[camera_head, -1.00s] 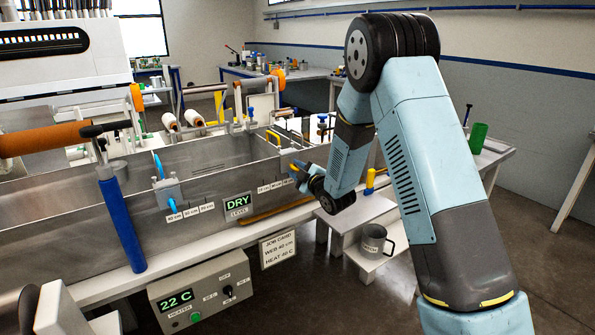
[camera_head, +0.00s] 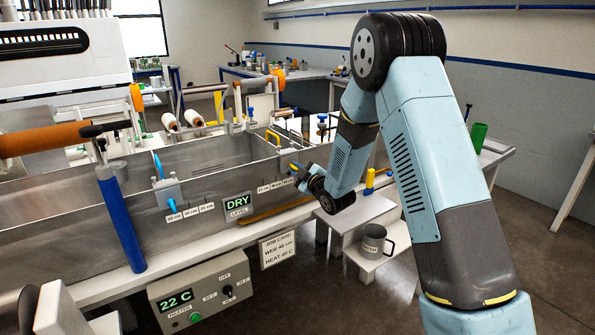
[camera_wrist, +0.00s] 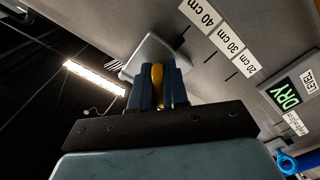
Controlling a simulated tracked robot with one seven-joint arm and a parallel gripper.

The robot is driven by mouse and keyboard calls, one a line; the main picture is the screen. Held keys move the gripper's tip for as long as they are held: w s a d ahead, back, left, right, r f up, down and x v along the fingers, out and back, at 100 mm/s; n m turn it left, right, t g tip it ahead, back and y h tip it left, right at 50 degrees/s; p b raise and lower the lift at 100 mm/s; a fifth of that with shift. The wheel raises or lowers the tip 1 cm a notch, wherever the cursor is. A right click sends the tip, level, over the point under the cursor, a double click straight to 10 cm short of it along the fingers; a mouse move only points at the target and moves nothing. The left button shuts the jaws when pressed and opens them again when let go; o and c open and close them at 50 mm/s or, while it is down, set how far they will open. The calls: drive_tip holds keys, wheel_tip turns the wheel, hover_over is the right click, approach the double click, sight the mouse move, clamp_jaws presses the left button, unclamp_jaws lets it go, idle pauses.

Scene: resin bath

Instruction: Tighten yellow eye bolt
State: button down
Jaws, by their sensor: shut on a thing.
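My gripper (camera_head: 297,171) is at the front wall of the metal bath (camera_head: 150,230), near its right end, beside a scale with several cm labels. In the wrist view my gripper (camera_wrist: 160,88) is shut on the yellow eye bolt (camera_wrist: 157,76), whose yellow end shows between the blue fingers. A grey block (camera_wrist: 150,55) is just behind the fingertips. The rest of the bolt is hidden by the fingers, and I cannot tell how far it is screwed in. In the head view the bolt is hardly visible at my gripper.
A mug (camera_head: 374,240) stands on a low shelf right of the bath. A yellow handle (camera_head: 273,136) is on the bath.

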drive_tip(key=m, duration=0.4)
drive_tip(key=shift+f, duration=0.1)
drive_tip(key=m, duration=0.4)
drive_tip(key=shift+m, duration=0.4)
drive_tip(key=c, duration=1.2)
unclamp_jaws()
drive_tip(key=v, duration=1.3)
drive_tip(key=shift+s+d, duration=0.3)
